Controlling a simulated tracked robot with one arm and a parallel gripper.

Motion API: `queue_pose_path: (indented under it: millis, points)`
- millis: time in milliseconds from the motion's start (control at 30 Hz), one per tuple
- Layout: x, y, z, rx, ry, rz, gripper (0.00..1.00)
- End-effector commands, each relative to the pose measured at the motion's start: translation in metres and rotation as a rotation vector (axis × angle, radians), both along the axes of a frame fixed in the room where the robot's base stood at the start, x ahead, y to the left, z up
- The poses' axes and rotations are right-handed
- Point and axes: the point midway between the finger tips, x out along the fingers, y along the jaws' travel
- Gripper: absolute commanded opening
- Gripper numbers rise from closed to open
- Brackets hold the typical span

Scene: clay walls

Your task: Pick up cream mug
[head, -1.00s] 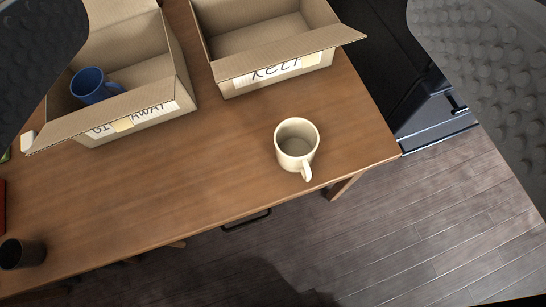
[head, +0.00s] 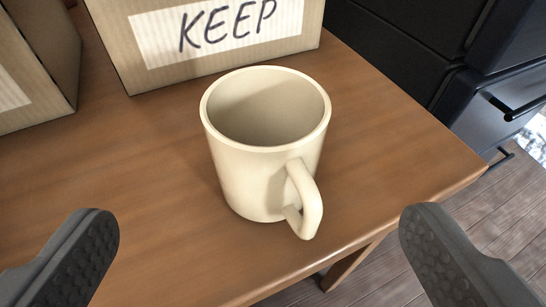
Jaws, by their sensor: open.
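The cream mug (head: 245,175) stands upright and empty on the wooden table, near its front right corner. Its handle points toward me and slightly right. My gripper (head: 258,245) is open, with one dark padded finger at the lower left and one at the lower right. The mug shows between and beyond the two fingers, and neither finger touches it.
A cardboard box labelled KEEP (head: 210,50) stands close behind the mug. Part of another cardboard box (head: 35,70) is at the left edge. The wooden table (head: 130,180) is clear left of the mug. Dark drawers (head: 440,60) stand beyond the table at the right.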

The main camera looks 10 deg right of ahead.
Motion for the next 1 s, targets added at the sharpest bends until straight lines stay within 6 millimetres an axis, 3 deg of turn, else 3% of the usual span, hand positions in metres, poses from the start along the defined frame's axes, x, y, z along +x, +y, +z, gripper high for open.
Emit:
queue_pose_path:
  millis: [400, 667, 1000]
  points:
    - [0.054, -0.006, -0.022, 0.0, -0.004, 0.0, 0.93]
    - [0.066, -0.009, -0.027, 0.0, -0.001, -0.001, 0.93]
    - [0.102, -0.015, -0.041, 0.0, -0.002, -0.001, 0.93]
